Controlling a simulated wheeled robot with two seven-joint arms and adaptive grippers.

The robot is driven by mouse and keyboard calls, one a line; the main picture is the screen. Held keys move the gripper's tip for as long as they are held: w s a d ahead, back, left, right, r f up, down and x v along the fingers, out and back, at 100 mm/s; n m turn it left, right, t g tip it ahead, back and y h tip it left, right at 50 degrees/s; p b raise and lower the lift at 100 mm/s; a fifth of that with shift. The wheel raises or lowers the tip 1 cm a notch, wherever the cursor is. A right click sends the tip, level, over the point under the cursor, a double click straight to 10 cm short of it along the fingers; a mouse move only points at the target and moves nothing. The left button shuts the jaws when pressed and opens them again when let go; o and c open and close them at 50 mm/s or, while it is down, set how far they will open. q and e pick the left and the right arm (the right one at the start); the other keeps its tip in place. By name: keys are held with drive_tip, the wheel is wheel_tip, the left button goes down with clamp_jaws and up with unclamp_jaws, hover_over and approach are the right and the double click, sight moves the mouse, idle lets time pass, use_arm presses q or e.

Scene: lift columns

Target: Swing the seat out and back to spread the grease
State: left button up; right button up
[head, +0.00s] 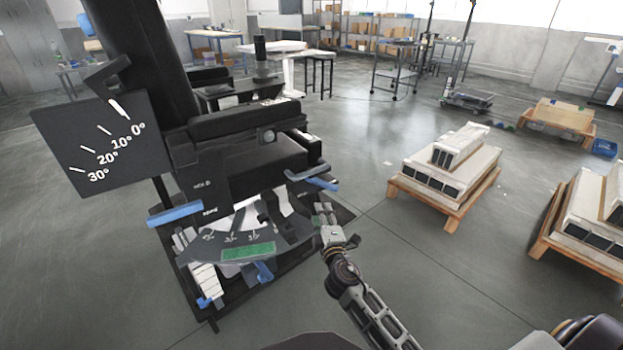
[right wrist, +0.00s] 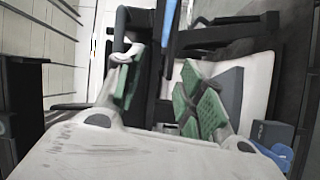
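The black seat (head: 250,165) stands at the left of the head view, with a tall dark backrest (head: 150,60). Blue-ended levers (head: 308,173) stick out at its right side, and another blue handle (head: 175,214) shows at its front left. Below the seat is a grey curved scale plate (head: 205,248) with a green patch (head: 248,252). My right gripper (head: 322,212) is just right of the seat's lower part, below the blue levers. In the right wrist view its green-padded fingers (right wrist: 167,88) are apart, with dark bars behind them. Contact cannot be told. My left gripper is out of view.
A dark angle board (head: 100,145) marked 0° to 30° stands at the left. Pallets with pale stacked blocks (head: 447,165) are at the right. Tables and shelves (head: 370,45) line the back. The floor between the seat and the pallets is clear.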

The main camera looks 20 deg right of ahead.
drive_tip(key=n+t+b, duration=0.1)
drive_tip(key=t, duration=0.1)
approach(312, 174)
drive_tip(key=s, duration=0.3)
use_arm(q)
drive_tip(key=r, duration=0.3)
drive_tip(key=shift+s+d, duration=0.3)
use_arm(e)
drive_tip(key=shift+w+a+f, duration=0.15)
drive_tip(key=shift+w+a, duration=0.05)
drive_tip(key=shift+w, duration=0.05)
drive_tip(key=shift+w, duration=0.1)
drive_tip(key=shift+x, duration=3.8)
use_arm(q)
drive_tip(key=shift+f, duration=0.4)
use_arm(e)
drive_tip(key=shift+x, duration=3)
drive_tip(key=shift+f, duration=0.15)
clamp_jaws()
